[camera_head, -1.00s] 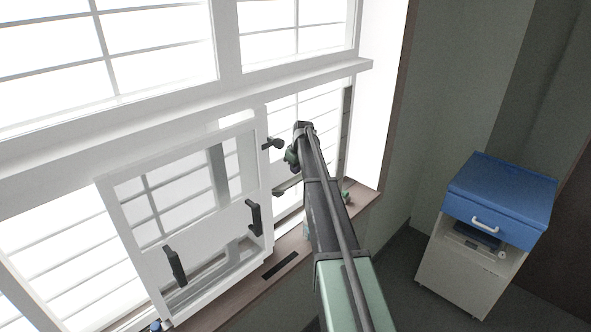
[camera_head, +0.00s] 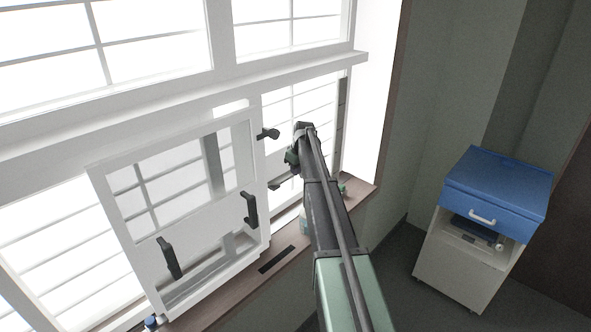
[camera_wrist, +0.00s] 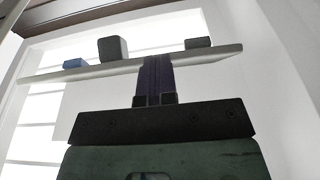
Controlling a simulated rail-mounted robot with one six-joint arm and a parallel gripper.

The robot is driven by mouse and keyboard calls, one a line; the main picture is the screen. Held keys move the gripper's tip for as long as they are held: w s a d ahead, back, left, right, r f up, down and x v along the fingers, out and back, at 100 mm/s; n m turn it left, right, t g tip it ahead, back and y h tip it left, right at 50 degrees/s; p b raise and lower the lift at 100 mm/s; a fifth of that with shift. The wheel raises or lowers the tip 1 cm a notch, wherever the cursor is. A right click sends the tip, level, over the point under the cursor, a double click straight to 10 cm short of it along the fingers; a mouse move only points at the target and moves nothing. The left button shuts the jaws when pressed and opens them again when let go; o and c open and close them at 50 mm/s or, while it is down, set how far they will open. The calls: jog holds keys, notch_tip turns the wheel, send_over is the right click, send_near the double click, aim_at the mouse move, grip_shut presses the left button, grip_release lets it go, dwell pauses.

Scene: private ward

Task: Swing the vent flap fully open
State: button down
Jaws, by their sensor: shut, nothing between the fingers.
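The likely vent flap, a white framed panel (camera_head: 218,270) with glass and two black handles, stands in the lower window at the left of the head view. Its handles are a left one (camera_head: 168,257) and a right one (camera_head: 250,210). A dark latch (camera_head: 268,134) sits by its upper right corner. My gripper is mostly hidden behind my arm in the head view. In the wrist view my gripper (camera_wrist: 155,72) is shut and empty, its fingers overlapping a white slab (camera_wrist: 215,54) with dark blocks on it. I cannot tell whether they touch, or how far the flap is open.
A brown sill (camera_head: 235,295) with a dark slot runs below the window. A pale bottle (camera_head: 304,218) stands on it beside my arm. A blue-topped bedside cabinet (camera_head: 495,190) stands at the right. The floor between is clear.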

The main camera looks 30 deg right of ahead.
jog(key=r+p, duration=0.2)
jog(key=w+r+p, duration=0.1)
jog(key=r+p, duration=0.3)
jog(key=shift+w+a, duration=0.3)
jog(key=shift+w, duration=0.05)
jog(key=p+v, duration=0.7)
jog(key=shift+s+d, duration=0.15)
jog(key=shift+s, duration=0.25)
jog(key=shift+r, duration=0.25)
